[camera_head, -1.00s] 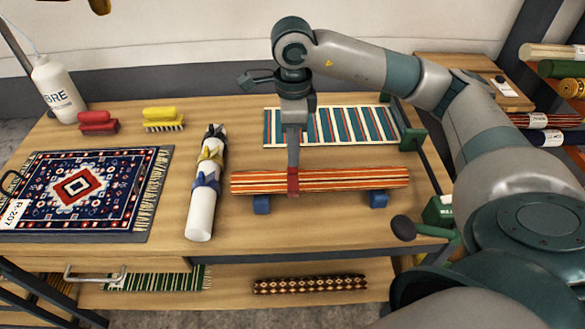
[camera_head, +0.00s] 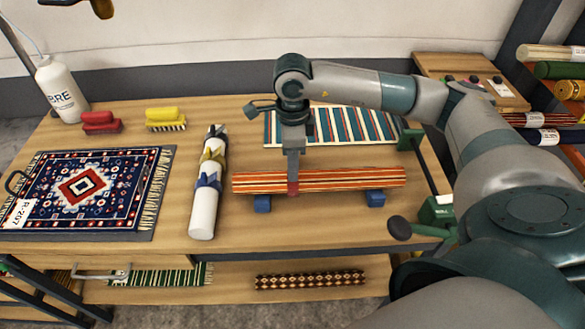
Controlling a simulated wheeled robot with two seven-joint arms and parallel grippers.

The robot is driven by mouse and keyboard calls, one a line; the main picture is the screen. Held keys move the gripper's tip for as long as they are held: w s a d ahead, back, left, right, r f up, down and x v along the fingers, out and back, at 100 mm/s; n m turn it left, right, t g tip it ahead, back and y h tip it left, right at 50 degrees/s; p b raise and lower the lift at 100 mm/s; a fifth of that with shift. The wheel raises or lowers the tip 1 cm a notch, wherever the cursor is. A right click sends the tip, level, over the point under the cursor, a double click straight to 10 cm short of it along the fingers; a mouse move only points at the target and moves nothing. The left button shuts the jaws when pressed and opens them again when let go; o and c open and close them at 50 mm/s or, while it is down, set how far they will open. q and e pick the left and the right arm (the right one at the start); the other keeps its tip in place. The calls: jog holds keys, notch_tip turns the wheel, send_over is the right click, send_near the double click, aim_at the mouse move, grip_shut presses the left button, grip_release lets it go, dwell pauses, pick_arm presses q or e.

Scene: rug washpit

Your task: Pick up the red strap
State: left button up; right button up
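The red strap (camera_head: 292,189) shows as a short red band on the front of the striped orange rolled rug (camera_head: 350,180), left of the roll's middle. The roll lies across two blue blocks (camera_head: 262,204) on the table. My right gripper (camera_head: 293,177) points down over the roll with its tip at the red band, covering its upper part. The fingers are seen edge-on, so I cannot tell whether they are open or closed on the strap. My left gripper is not in view.
A patterned rug (camera_head: 85,190) lies at left, with red (camera_head: 100,122) and yellow (camera_head: 163,116) brushes behind. A blue-striped rug (camera_head: 345,122) lies behind the roll. A green clamp (camera_head: 437,211) is at right.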

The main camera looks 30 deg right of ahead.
dwell(0.4)
grip_shut()
